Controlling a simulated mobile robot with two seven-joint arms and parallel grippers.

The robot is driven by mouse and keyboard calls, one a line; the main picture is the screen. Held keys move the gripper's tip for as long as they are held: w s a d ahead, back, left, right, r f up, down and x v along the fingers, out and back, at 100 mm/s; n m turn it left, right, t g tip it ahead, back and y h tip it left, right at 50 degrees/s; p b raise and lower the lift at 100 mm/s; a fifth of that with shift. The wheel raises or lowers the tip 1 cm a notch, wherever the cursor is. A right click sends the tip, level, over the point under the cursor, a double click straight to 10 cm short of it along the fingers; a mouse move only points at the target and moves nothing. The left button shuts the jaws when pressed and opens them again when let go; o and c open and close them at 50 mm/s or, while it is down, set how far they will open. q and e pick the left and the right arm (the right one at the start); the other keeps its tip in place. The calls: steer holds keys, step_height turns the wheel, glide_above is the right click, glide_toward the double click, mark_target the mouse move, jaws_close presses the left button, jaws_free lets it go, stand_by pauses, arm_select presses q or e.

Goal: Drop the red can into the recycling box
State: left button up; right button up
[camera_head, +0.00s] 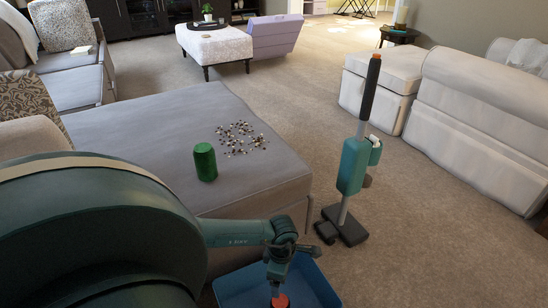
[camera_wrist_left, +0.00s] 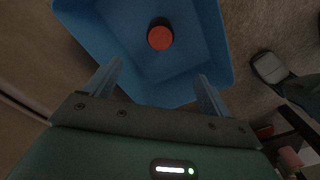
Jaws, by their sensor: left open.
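The red can (camera_wrist_left: 160,37) shows its round red end inside the outline of the blue recycling box (camera_wrist_left: 95,20) in the left wrist view. It is clear of my fingertips; whether it touches the box floor is hard to tell. In the head view, the red can (camera_head: 280,300) shows at the bottom edge, below my left gripper (camera_head: 278,282), against the blue box (camera_head: 318,285). My left gripper (camera_wrist_left: 158,85) is open and empty above the box, with its fingers spread wide. My right gripper is not in view.
A green can (camera_head: 205,162) stands on the grey sofa seat (camera_head: 130,130), beside a patch of small scattered pieces (camera_head: 241,138). A teal stick vacuum (camera_head: 352,165) stands on the carpet right of the box. White sofas (camera_head: 480,115) are farther right, with open carpet between.

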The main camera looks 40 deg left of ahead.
arm_select(q)
step_height(320, 180, up, 9)
steer(key=p, duration=0.2)
steer(key=shift+p, duration=0.4)
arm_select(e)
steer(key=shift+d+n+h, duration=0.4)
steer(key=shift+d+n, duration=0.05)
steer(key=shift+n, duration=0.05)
